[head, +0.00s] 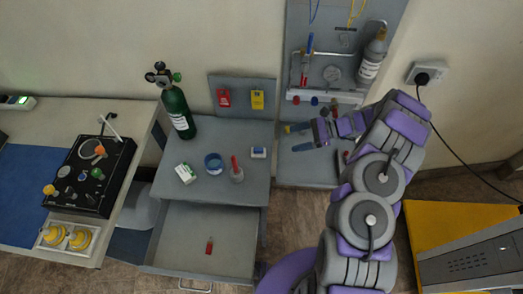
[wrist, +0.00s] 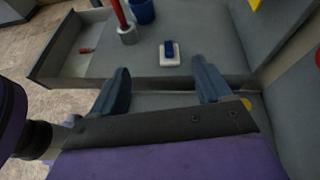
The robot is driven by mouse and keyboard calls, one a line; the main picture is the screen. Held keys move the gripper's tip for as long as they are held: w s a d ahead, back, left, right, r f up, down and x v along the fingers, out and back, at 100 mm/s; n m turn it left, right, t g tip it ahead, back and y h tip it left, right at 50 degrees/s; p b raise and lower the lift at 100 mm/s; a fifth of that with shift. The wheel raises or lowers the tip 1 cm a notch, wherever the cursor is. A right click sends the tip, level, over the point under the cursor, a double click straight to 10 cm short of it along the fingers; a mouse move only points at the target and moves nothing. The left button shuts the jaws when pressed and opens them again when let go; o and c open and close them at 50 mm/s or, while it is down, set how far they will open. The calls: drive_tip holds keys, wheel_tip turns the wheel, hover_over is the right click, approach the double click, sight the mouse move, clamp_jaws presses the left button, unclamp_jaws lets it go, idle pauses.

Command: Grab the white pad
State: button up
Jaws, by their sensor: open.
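A small white pad with a blue block on top (wrist: 169,56) lies on the grey cabinet top in the wrist view. It also shows in the head view (head: 258,153), near the right edge of that top. My gripper (wrist: 161,78) is open, with its two dark blue fingers spread apart and nothing between them. The pad is ahead of the fingertips and appears between them in the picture, apart from both. In the head view my gripper (head: 298,137) is to the right of the pad, beyond the cabinet's right edge.
A red-topped grey holder (head: 237,172), a blue cup (head: 213,163) and a white-green box (head: 186,173) stand left of the pad. A green cylinder (head: 177,108) stands farther back. The drawer (head: 200,240) below is open. A wall panel (head: 340,50) rises behind my arm.

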sight(260, 149)
drive_tip(key=shift+m+t, duration=0.3)
drive_tip(key=shift+m, duration=0.2)
drive_tip(key=x, duration=0.4)
drive_tip(key=f+b+x, duration=0.1)
drive_tip(key=x, duration=0.4)
drive_tip(key=f+b+x, duration=0.1)
drive_tip(key=x, duration=0.3)
drive_tip(key=shift+w+d+f, duration=0.1)
drive_tip(key=shift+w, duration=0.15)
drive_tip(key=shift+w+a+f+b, duration=0.2)
drive_tip(key=shift+a+f+b, duration=0.4)
drive_tip(key=shift+a+f, duration=0.5)
drive_tip(key=shift+x, duration=0.85)
drive_tip(key=shift+a, duration=0.1)
drive_tip(key=c, duration=0.3)
drive_tip(key=shift+d+r, duration=0.1)
drive_tip(key=shift+d, duration=0.1)
drive_tip(key=c, duration=0.6)
drive_tip(key=shift+c, duration=1.1)
drive_tip(key=shift+a, duration=0.1)
